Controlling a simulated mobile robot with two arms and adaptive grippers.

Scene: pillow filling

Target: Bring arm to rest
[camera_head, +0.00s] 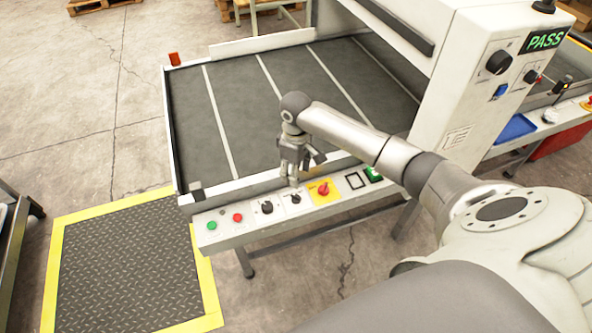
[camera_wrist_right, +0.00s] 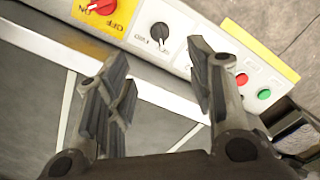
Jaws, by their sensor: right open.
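My right arm comes in from the right in the head view. Its gripper (camera_head: 298,168) points down just above the front edge of the conveyor table and its control strip (camera_head: 250,228). In the right wrist view the two fingers of the gripper (camera_wrist_right: 158,58) are spread apart with nothing between them. A black knob (camera_wrist_right: 160,36) shows past the fingertips, and a red knob on a yellow plate (camera_wrist_right: 103,8) is beside it. I cannot tell the exact gap between the fingers and the strip. My left gripper is not in view.
The strip also has a green button (camera_head: 212,225), a red button (camera_head: 238,217) and another black knob (camera_head: 267,207). The grey belt (camera_head: 250,100) is empty. A white cabinet with a PASS display (camera_head: 545,40) stands at the right. A yellow-edged floor mat (camera_head: 130,260) lies clear at the left.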

